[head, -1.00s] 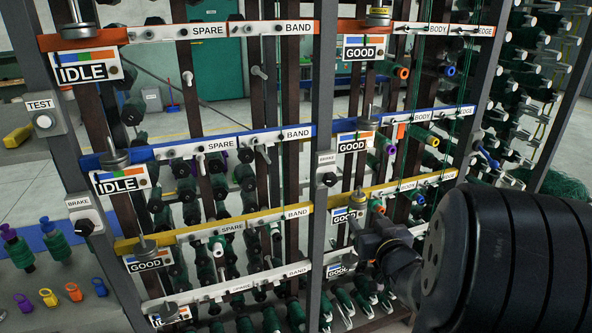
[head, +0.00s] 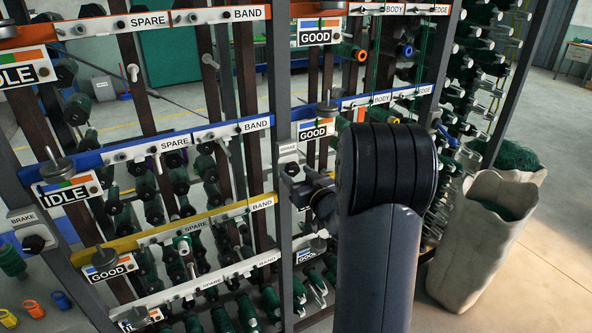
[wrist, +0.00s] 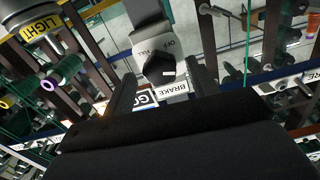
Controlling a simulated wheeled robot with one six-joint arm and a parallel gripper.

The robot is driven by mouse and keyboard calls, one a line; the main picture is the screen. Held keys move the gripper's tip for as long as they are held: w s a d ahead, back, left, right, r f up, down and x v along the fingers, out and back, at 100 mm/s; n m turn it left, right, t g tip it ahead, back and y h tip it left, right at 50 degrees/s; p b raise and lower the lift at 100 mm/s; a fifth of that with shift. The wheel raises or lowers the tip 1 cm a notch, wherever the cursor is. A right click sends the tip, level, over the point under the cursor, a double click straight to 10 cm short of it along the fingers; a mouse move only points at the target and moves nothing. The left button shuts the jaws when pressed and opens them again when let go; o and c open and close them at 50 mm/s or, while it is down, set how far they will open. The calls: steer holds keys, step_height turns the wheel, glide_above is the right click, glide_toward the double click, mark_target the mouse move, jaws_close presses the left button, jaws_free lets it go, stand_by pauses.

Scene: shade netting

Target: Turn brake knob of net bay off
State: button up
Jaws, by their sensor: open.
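The brake box on the middle post (head: 288,149) carries a BRAKE label and a black knob (head: 291,169). In the wrist view the black knob (wrist: 166,69) sits on a pale plate marked OFF and FULL, with a light pointer mark on it. My gripper (wrist: 163,93) is open, its two fingers apart on either side below the knob; I see no contact. In the head view my gripper (head: 306,186) is close to the knob, partly hidden by my arm. A second brake knob (head: 34,243) is on the left post.
Rails with SPARE, BAND, BODY and EDGE labels hold many green bobbins. GOOD cards (head: 316,131) hang right of the post; an IDLE card (head: 70,191) hangs left. A weight (wrist: 32,18) is close at the wrist view's upper left.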

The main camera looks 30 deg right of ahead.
steer(key=shift+w, duration=0.55)
steer(key=c, duration=1)
steer(key=shift+o, duration=0.2)
